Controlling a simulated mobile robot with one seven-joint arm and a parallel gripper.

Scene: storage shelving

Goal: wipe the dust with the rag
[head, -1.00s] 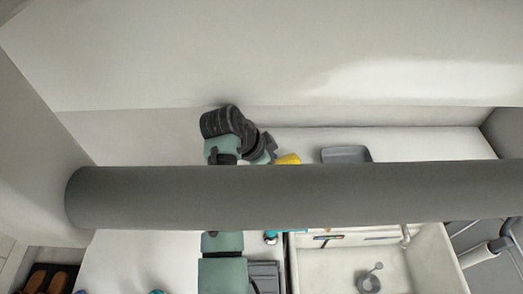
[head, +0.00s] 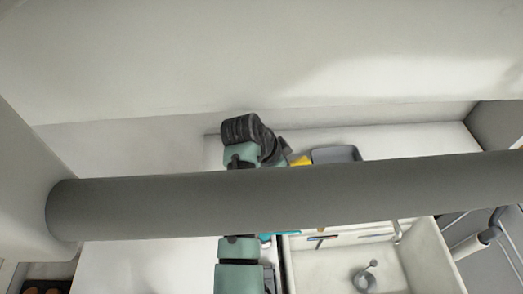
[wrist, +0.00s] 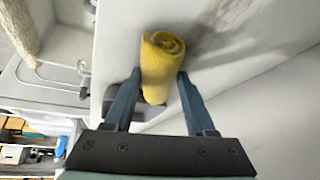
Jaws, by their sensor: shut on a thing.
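The rag (wrist: 158,62) is a yellow rolled cloth held between the two blue fingers of my gripper (wrist: 159,84) in the wrist view. A yellow bit of the rag (head: 300,160) also shows in the head view, just above the grey bar. My gripper is shut on it, over the white surface (wrist: 245,75). A blotchy grey-brown smear, which looks like the dust (wrist: 215,28), lies on that surface beside the rag, to its upper right in the wrist view. I cannot tell whether the rag touches the surface.
A thick grey bar (head: 400,190) crosses the head view and hides part of the worktop. A grey tray (head: 335,154) stands right beside the rag. A pale sink basin (head: 335,270) is at the lower right. A white wall rises behind the worktop.

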